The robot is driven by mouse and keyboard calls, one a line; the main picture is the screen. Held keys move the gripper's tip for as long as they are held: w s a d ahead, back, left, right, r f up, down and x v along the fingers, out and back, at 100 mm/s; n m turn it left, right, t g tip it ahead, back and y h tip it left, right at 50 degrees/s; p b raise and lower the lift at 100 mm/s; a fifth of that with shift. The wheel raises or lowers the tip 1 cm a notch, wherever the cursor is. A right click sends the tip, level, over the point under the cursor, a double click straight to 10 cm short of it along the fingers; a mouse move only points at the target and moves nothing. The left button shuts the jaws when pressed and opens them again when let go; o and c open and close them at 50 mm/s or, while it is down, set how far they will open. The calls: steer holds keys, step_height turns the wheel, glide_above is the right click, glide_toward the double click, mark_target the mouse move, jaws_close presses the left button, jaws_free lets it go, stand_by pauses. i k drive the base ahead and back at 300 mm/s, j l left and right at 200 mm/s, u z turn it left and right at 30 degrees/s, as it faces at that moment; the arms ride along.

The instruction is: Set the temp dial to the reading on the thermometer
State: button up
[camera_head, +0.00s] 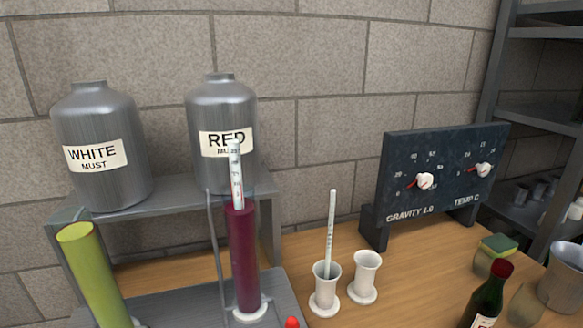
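The temp dial (484,170) is a white knob with a red pointer on the right half of a dark panel (437,172), above the label TEMP C. Its pointer points left and slightly down; the numbers around it are too small to read surely. A thin white stick that looks like the thermometer (331,232) stands nearly upright in a white cup (325,291) on the wooden table. Its reading cannot be made out. My gripper is not in view.
A GRAVITY dial (425,181) sits left of the temp dial. A tall cylinder of dark red liquid (243,260) holds a scaled stem (236,175). A yellow-green cylinder (90,270), an empty white cup (365,278), a sponge (497,247) and a dark bottle (486,300) stand around.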

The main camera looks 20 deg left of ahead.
mark_target(483, 169)
steer(key=u, duration=1.4)
steer(key=z, duration=1.4)
steer(key=i+l+z, duration=0.15)
steer(key=i, duration=0.15)
steer(key=i+l+z, duration=0.15)
steer(key=i, duration=0.2)
